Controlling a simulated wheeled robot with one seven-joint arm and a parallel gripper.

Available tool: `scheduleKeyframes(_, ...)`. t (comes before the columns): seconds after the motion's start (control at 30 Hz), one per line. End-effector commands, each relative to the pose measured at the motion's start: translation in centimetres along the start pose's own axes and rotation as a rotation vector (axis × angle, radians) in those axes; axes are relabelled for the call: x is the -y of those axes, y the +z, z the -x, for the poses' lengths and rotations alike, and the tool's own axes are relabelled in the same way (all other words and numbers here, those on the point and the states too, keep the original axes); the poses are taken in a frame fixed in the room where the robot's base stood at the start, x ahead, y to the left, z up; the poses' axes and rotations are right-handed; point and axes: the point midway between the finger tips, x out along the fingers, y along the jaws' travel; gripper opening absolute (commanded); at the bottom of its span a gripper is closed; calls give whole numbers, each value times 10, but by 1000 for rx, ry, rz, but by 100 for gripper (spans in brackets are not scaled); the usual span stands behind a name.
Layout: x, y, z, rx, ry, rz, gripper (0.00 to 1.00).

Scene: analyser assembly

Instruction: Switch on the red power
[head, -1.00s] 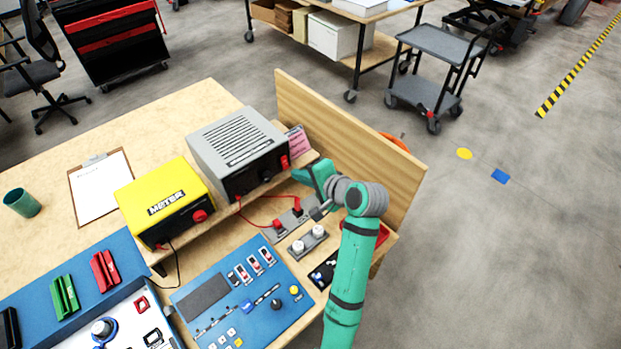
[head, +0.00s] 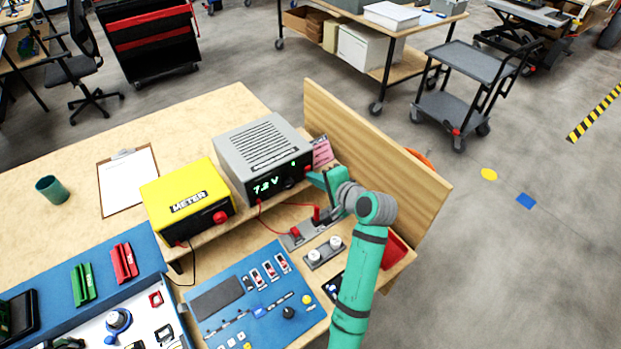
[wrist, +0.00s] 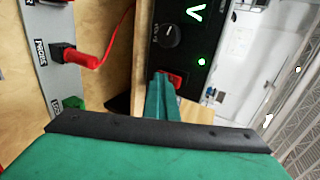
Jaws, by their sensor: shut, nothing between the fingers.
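The grey power supply (head: 259,148) stands on the shelf at the back of the bench. Its black front shows a lit green "7.2 V" readout and a small green light. In the wrist view its red power switch (wrist: 176,80) sits on the black panel beside a black knob (wrist: 168,36) and the lit green light (wrist: 201,62). My gripper (wrist: 163,77) is shut and empty, its tips at the red switch, seeming to touch it and partly covering it.
The yellow meter (head: 187,197) stands left of the supply. A red lead runs to a grey socket strip (head: 305,232) below. A wooden board (head: 385,155) stands behind my arm. A blue control panel (head: 255,300) lies in front.

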Motion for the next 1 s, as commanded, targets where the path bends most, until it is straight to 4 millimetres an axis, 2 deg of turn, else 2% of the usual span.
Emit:
scheduleKeyframes(0.33, 2, 1, 0, 4, -3, 1, 0)
scheduleKeyframes(0.7, 14, -1, 8, 0, -5, 0, 0)
scheduleKeyframes(1.0, 14, -2, 9, -1, -3, -2, 0)
